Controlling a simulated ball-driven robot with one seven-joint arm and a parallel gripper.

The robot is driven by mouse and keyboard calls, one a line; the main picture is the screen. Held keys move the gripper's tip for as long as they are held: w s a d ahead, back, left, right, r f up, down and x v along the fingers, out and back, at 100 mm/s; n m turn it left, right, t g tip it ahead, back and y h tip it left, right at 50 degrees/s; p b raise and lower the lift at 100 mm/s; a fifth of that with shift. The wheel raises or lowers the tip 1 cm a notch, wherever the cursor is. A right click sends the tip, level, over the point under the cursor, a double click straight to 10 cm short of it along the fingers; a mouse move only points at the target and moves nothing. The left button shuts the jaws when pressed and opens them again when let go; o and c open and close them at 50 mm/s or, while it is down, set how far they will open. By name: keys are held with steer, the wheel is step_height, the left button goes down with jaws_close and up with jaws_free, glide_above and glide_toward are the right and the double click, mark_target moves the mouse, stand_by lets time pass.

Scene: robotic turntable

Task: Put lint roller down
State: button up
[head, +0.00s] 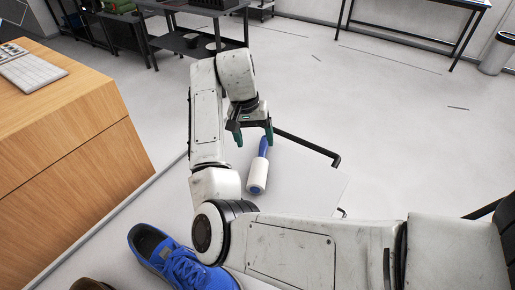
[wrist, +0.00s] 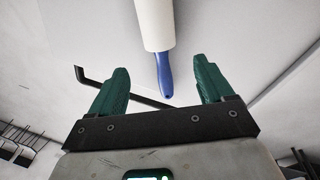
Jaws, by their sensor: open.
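The lint roller has a white roll (head: 257,176) and a blue handle (head: 263,147). In the head view it lies on a white flat surface (head: 310,185), with its handle pointing up the picture towards my gripper. My gripper (head: 254,140) is open, with green fingertips at the handle end. In the wrist view the blue handle (wrist: 164,75) ends a little beyond and between the two open green fingers (wrist: 162,80), touching neither. The white roll (wrist: 155,22) runs off the top edge there.
A wooden desk (head: 65,140) with a keyboard (head: 30,70) stands at the left. A blue shoe (head: 180,262) is at the bottom. A black bar (head: 310,145) runs along the white surface's far edge. Dark shelving (head: 190,45) stands behind; open floor lies at the right.

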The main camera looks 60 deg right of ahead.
steer(key=shift+w+a+r, duration=0.1)
steer(key=shift+r, duration=0.65)
steer(key=shift+w+a+r, duration=0.1)
steer(key=shift+r, duration=0.65)
